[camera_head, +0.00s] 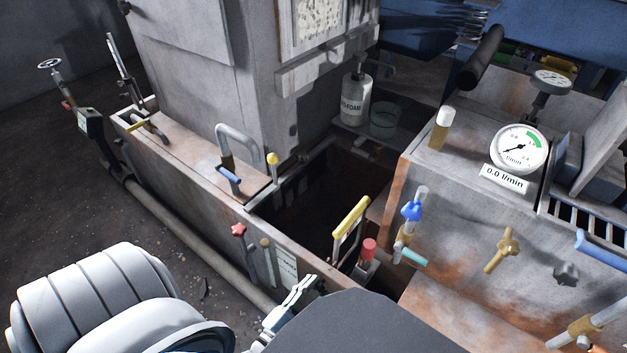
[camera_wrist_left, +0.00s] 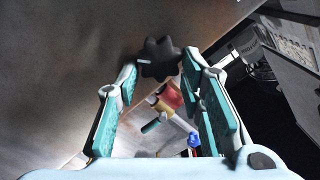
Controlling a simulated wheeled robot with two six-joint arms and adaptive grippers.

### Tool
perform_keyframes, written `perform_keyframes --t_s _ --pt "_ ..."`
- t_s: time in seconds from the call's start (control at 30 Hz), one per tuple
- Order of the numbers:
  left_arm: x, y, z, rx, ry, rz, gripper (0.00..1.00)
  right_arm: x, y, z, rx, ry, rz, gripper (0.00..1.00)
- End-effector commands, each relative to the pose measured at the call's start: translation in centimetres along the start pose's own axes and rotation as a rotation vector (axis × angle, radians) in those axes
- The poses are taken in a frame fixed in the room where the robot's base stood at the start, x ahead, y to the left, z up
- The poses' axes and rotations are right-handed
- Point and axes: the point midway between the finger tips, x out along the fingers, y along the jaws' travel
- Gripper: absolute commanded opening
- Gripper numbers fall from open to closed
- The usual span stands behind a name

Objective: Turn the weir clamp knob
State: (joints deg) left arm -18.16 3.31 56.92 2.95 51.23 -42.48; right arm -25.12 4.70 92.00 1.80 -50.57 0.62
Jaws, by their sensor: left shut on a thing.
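A black lobed knob with a small white mark (camera_wrist_left: 158,57) shows at the fingertips in the left wrist view. I take it for the weir clamp knob. My left gripper (camera_wrist_left: 161,70) has a finger on each side of it and is shut on it. In the head view my left gripper (camera_head: 298,292) is low in the middle, at the near wall of the trough. The held knob is hidden there. My right gripper is not in view.
A yellow-handled lever (camera_head: 350,216) and a red-capped post (camera_head: 368,250) stand close to the right of my left gripper. A red star knob (camera_head: 239,230) is to its left. A blue knob (camera_head: 411,210) and a flow gauge (camera_head: 519,148) are further right.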

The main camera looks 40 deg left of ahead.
Motion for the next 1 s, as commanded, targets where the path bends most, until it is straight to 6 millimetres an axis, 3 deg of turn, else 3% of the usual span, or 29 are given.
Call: perform_keyframes --t_s 0.6,1.0 --pt "-0.08 0.72 0.20 0.523 -0.001 0.004 0.07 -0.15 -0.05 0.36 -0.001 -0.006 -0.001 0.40" --pt "-0.09 0.84 0.28 0.656 -0.001 0.004 0.07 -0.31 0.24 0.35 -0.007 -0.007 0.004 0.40"
